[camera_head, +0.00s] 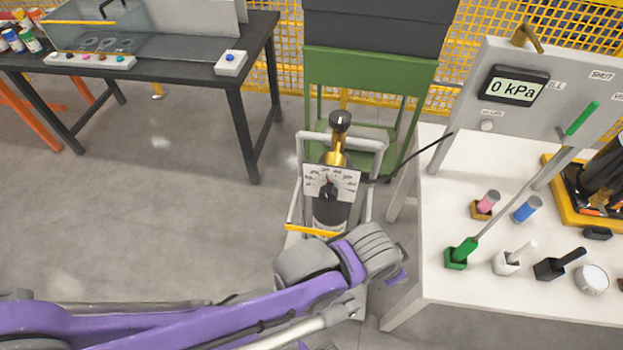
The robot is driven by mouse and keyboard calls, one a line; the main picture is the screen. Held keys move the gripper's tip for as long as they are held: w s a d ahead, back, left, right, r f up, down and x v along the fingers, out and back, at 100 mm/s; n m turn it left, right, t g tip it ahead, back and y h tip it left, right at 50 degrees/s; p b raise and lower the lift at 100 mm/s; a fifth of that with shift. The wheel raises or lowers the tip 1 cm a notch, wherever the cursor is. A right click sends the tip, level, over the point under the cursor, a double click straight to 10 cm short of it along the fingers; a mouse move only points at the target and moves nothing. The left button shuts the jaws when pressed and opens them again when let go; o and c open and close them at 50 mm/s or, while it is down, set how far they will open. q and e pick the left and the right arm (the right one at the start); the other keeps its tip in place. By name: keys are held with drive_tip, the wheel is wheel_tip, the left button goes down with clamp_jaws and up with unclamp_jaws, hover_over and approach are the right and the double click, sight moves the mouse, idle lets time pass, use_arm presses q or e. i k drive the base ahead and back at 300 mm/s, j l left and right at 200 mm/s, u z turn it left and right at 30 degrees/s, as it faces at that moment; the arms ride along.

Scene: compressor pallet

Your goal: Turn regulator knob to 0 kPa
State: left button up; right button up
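The regulator knob (328,189) is a small black knob in front of a white dial plate (346,181) with printed numbers. It sits on a dark cylinder with a brass fitting (336,157) and a black top (340,121). A small red mark shows near the knob's top; its exact setting is too small to read. A digital display (514,90) on the grey panel reads 0 kPa. My purple and grey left arm reaches in below the cylinder. Its wrist is below and right of the knob, apart from it in the picture. Its fingers are not clearly shown. My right gripper is out of view.
The cylinder stands in a light-grey cart frame (375,141). A black hose (412,160) runs to the panel. A white table (455,292) with several small tools is at right. A dark table (190,75) is at left, a green stand (372,68) behind. Open floor lies left.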

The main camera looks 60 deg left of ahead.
sight(328, 193)
drive_tip(key=k+u, duration=0.1)
drive_tip(key=u, duration=0.8)
drive_tip(key=k+j+u, duration=0.1)
drive_tip(key=u, duration=0.3)
drive_tip(key=j+u, duration=0.1)
drive_tip(key=u, duration=0.35)
drive_tip(key=k, duration=0.05)
